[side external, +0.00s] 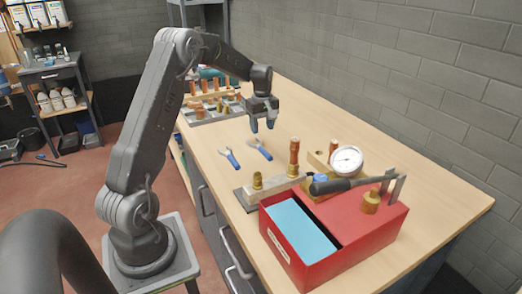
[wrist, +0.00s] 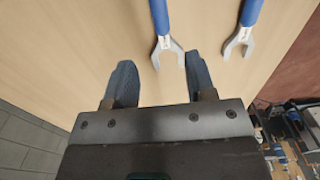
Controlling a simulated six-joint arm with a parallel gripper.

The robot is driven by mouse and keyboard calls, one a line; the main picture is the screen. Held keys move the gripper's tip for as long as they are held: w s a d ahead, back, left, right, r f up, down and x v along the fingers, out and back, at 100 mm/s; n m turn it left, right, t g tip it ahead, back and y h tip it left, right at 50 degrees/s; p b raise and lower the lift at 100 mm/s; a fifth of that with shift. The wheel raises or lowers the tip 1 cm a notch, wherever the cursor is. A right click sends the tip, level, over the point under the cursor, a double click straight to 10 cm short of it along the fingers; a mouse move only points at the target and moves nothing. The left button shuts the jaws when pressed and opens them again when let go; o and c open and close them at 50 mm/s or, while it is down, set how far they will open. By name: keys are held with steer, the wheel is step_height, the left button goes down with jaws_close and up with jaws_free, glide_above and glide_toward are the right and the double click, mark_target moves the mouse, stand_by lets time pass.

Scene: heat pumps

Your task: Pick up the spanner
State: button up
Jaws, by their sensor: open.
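Two spanners with blue handles and grey open-ended heads lie flat on the wooden bench. In the side view the right spanner (side external: 261,150) is nearer the wall, and the left spanner (side external: 229,158) is nearer the bench's front edge. My gripper (side external: 263,127) is open and empty above the bench, a little behind the right spanner. In the wrist view, one spanner (wrist: 164,42) has its head between and just beyond my open fingers (wrist: 160,75). The other spanner (wrist: 240,40) is outside them, to the right. Their handles run out of the top of that view.
A red box (side external: 385,235) with a blue compartment stands at the bench's near end. A dark-handled tool (side external: 345,186), a gauge (side external: 346,160) and copper-coloured fittings (side external: 294,150) are close by. A rack of fittings (side external: 212,106) stands behind. The bench (side external: 310,115) is clear toward the wall.

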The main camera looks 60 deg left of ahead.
mark_target(261, 146)
step_height(261, 146, down, 8)
steer(key=shift+s+a+f, duration=0.1)
steer(key=shift+s, duration=0.05)
stand_by(0.4)
steer(key=shift+c, duration=0.4)
jaws_close()
